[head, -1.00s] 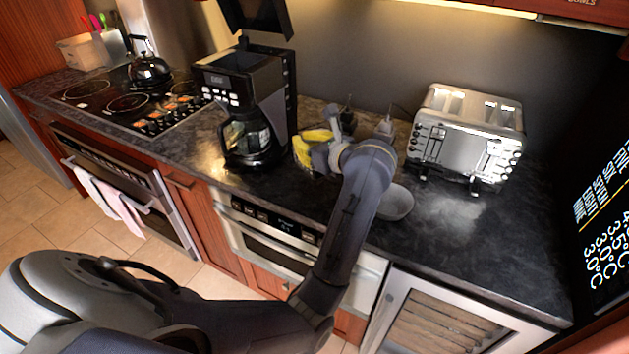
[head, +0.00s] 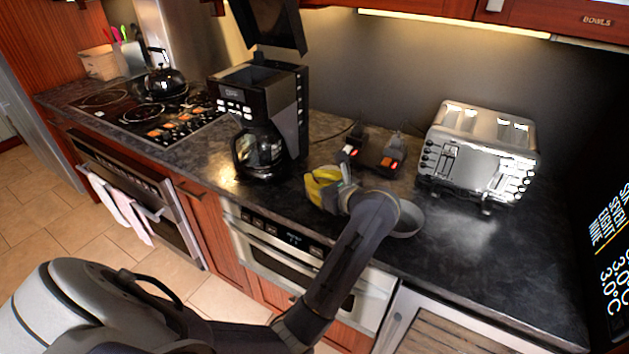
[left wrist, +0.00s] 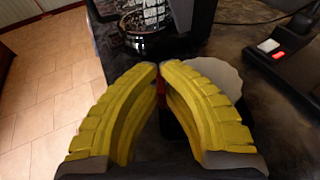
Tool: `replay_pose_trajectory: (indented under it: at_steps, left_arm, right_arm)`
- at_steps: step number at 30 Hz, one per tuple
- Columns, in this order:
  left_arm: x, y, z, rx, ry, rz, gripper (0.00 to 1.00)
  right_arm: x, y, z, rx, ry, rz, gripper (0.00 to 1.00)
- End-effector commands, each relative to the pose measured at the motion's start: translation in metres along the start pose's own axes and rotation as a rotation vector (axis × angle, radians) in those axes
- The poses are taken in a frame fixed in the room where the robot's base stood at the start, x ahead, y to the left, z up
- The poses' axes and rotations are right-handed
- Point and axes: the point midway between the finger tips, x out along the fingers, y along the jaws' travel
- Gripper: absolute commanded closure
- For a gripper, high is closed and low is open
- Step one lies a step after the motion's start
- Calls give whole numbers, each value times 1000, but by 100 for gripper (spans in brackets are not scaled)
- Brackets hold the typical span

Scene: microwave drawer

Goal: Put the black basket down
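My left gripper (head: 325,187) has yellow fingers and is low over the counter, just right of the coffee maker's carafe. In the left wrist view its fingertips (left wrist: 160,68) come together with a thin dark-red strip between them. The black basket (left wrist: 180,135) shows there as a dark shape behind and between the fingers, with a pale round disc (left wrist: 215,75) at its top. The fingers look shut on its thin part, but the contact is mostly hidden. In the head view the basket is hidden or lost against the dark counter. My right gripper is not in view.
The coffee maker (head: 262,115), lid raised, stands left of the gripper. Sockets or plugs with red lights (head: 390,155) lie behind, and a steel toaster (head: 478,155) stands right. The counter (head: 465,240) is free at front right.

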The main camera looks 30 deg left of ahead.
Motion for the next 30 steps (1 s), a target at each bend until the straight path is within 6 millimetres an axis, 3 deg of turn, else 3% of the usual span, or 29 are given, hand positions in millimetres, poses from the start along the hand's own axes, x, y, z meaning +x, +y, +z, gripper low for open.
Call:
replay_pose_trajectory:
  at_steps: [1,6,17,30]
  left_arm:
    - [0,0,-1,1,1,0,92]
    - [0,0,0,1,1,0,73]
    - [-3,0,0,0,1,-1,73]
    - [-38,0,-1,0,2,-1,73]
  right_arm:
    - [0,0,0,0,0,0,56]
    - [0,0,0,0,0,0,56]
    - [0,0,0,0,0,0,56]
    - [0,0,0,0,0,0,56]
